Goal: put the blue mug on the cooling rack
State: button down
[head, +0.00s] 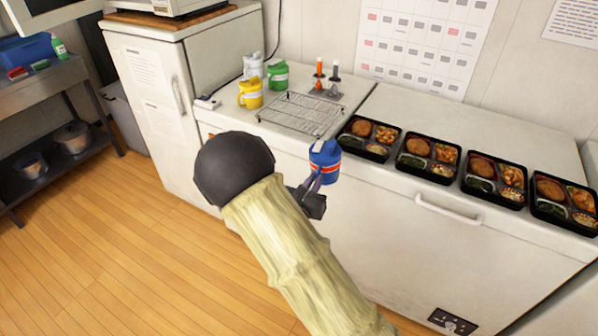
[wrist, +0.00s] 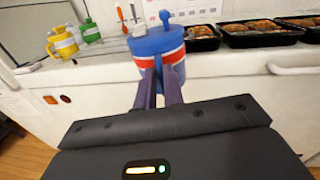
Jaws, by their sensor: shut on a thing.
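The blue mug (head: 325,156) has an orange-red and white band and is held upright in front of the counter's front edge, at about counter-top height. My gripper (head: 313,183) is shut on it. In the wrist view the mug (wrist: 158,50) sits between the two purple fingers of my gripper (wrist: 160,85). The cooling rack (head: 300,114) is a wire grid on the counter, behind and to the left of the mug. Its top looks empty. In the wrist view the mug hides most of the rack.
A yellow mug (head: 250,93), a green mug (head: 278,75) and a white mug (head: 252,66) stand left of the rack. Several bento trays (head: 369,138) line the counter to the right.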

jog(key=d+f+n+t+y, duration=0.1)
jog(key=d+f+y, duration=0.2)
jog(key=d+f, duration=0.4)
notch_tip(320, 180, down, 3)
jog(key=shift+s+n, duration=0.4)
jog(key=shift+s, duration=0.05)
